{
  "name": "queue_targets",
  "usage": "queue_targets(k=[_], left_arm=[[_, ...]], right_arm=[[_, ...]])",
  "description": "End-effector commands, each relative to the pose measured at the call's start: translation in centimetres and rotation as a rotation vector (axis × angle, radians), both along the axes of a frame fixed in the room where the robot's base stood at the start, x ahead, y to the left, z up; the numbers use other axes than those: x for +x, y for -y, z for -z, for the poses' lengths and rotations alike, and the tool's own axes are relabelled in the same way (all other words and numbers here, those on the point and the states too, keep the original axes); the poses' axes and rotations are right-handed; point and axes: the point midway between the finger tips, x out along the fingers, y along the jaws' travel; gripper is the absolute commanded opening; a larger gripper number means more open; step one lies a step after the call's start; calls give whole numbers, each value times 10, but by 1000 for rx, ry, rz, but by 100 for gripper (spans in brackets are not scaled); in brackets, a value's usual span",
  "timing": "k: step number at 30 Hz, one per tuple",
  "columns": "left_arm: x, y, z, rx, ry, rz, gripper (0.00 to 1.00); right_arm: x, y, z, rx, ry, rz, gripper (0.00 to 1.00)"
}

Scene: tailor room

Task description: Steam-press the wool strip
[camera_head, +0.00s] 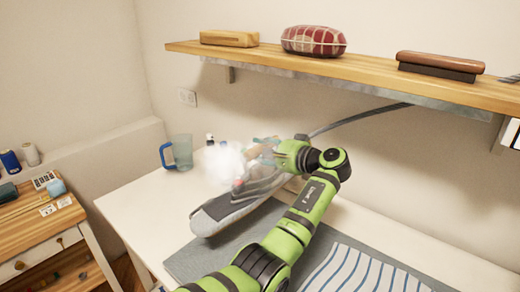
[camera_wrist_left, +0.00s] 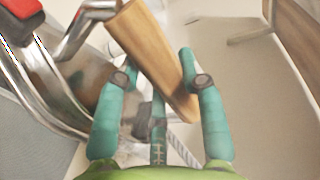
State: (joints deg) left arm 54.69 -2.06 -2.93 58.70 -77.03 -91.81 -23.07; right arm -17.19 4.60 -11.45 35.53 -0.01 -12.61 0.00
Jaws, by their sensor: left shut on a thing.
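My left gripper (camera_head: 266,150) is shut on the wooden handle of a steam iron (camera_head: 226,210). The iron is grey with a long, pointed soleplate and is over the grey mat (camera_head: 191,266); I cannot tell whether it touches. White steam (camera_head: 222,168) hangs around its rear part. In the left wrist view, my teal fingers (camera_wrist_left: 158,70) are on either side of the wooden handle (camera_wrist_left: 150,50). A wool strip cannot be made out; the iron and my arm cover part of the mat. My right gripper is not in view.
A blue-handled clear jug (camera_head: 180,153) stands on the white table (camera_head: 130,205) at back left. A hose (camera_head: 350,121) runs behind my arm below the shelf (camera_head: 365,70). A blue-striped white cloth (camera_head: 355,272) lies front right. A wooden drawer unit (camera_head: 40,240) stands left.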

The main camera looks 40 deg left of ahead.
Motion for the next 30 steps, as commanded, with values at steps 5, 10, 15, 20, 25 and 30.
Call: queue_targets(k=[5,10,15,20,25,30], left_arm=[[0,1,-5,8,8,1,0],[0,0,-6,8,8,1,0],[1,0,-12,8,9,1,0],[1,0,-24,11,12,1,0],[1,0,-35,12,13,1,0],[1,0,-46,11,14,0,0]], right_arm=[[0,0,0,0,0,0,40],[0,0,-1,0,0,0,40],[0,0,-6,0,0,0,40],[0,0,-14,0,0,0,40],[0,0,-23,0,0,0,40],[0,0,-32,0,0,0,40]])
